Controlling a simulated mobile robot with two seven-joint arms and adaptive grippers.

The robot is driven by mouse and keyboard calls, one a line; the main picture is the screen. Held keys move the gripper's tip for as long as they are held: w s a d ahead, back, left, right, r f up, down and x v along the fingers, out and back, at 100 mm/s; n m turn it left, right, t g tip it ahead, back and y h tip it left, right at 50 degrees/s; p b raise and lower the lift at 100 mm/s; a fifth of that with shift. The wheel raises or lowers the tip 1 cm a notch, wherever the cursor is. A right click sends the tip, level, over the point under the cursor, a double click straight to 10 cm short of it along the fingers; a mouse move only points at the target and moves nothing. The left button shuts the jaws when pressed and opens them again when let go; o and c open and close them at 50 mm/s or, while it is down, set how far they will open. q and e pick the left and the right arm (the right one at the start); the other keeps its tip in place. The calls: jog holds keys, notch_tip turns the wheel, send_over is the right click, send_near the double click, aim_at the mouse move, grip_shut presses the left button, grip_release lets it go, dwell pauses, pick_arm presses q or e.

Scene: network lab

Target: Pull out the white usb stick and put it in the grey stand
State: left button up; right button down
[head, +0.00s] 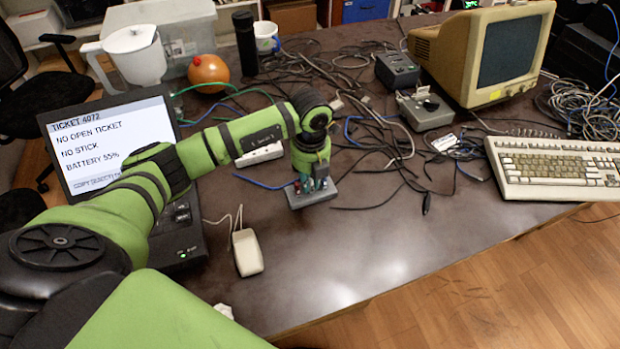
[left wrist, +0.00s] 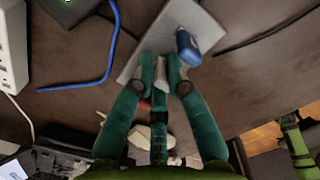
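A narrow pale thing (left wrist: 160,69), apparently the white usb stick, fills the gap between the fingertips. Its lower end is hidden, so I cannot tell how deep it sits.
A white mouse (head: 247,252) lies left of the stand. Loose cables (head: 375,150) spread behind and to the right. A white power strip (head: 260,153) is behind. A keyboard (head: 560,168) and a beige monitor (head: 485,55) stand at the right. The front middle table is clear.

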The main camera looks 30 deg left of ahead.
pick_arm(q)
jog(key=shift+o, duration=0.4)
notch_tip(320, 180, up, 12)
dwell(0.4)
jog(key=shift+s+d, duration=0.15)
